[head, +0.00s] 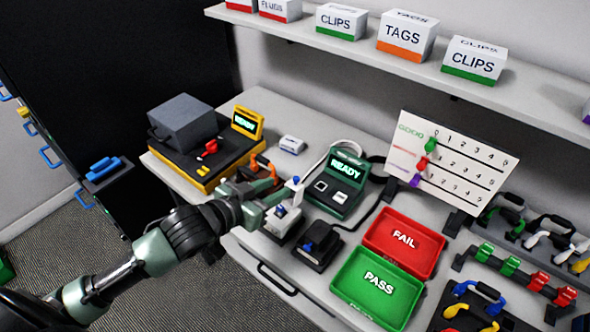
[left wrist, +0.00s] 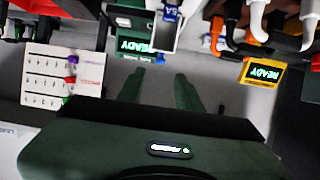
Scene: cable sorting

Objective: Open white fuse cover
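My left gripper (head: 272,192) reaches in from the left over the bench's front part. In the left wrist view its two dark green fingers (left wrist: 160,82) stand apart with nothing between them. A small fixture with a white body (head: 283,220) stands just past the gripper, and a thin white upright part with a blue tip (head: 296,187) shows above it. In the left wrist view a white piece with a blue label (left wrist: 167,28) lies beyond the fingertips. I take this as the fuse cover, but cannot tell how far it is open. My right gripper is not in view.
A green READY tester (head: 341,183) stands right of the gripper, and a yellow-black READY station (head: 200,165) stands behind left. A black fixture with a blue knob (head: 317,246) is close by. Red FAIL (head: 432,252) and green PASS (head: 347,277) trays lie to the right.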

